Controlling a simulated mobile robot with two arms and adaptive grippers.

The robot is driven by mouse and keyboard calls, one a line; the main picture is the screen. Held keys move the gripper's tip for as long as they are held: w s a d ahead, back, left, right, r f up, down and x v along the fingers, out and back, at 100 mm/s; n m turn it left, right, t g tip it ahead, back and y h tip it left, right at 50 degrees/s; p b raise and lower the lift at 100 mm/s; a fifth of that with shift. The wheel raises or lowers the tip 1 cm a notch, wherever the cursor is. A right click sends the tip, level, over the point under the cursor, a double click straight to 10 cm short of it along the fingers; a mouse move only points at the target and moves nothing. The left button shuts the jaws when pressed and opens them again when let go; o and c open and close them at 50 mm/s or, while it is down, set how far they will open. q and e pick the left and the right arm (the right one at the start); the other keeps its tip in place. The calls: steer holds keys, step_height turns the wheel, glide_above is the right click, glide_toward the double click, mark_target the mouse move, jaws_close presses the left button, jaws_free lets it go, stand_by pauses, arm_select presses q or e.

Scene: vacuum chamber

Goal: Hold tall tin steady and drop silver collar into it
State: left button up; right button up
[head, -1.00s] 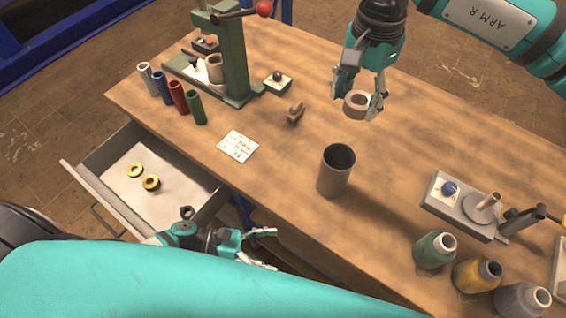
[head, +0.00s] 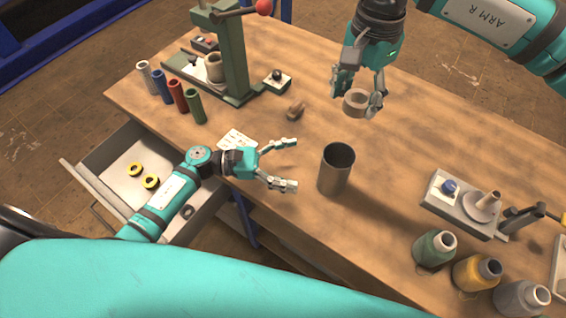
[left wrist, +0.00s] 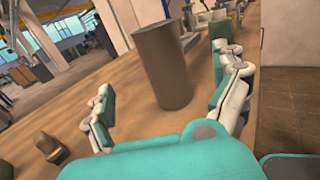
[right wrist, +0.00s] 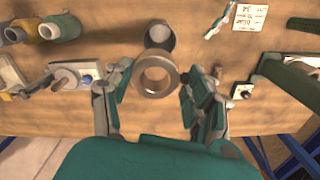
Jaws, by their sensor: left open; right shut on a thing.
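The tall tin (head: 334,172) is a grey open-topped cylinder standing upright on the table. It also shows in the left wrist view (left wrist: 162,68), between and beyond the fingers, and in the right wrist view (right wrist: 160,38). My left gripper (head: 290,164) is open and empty, to the left of the tin and apart from it, fingers pointing at it. My right gripper (head: 362,98) is shut on the silver collar (head: 355,103), a thick ring held above the table, behind the tin in the head view. The collar (right wrist: 157,76) shows its open hole in the right wrist view.
An open drawer (head: 122,160) with yellow-black rings is at the left. A green press (head: 234,50) and coloured tubes (head: 178,96) stand at the back left. A small brown part (head: 296,110) lies behind the tin. Thread spools (head: 435,248) and a winder (head: 465,205) stand at the right.

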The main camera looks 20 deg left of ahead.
mark_target(322, 165)
arm_select(q)
steer(key=x, duration=1)
steer(key=shift+d, duration=0.25)
steer(key=shift+f, duration=0.1)
steer(key=shift+c, duration=0.3)
steer(key=c, duration=1.3)
arm_select(e)
step_height(322, 165, down, 13)
steer(key=o, duration=1.4)
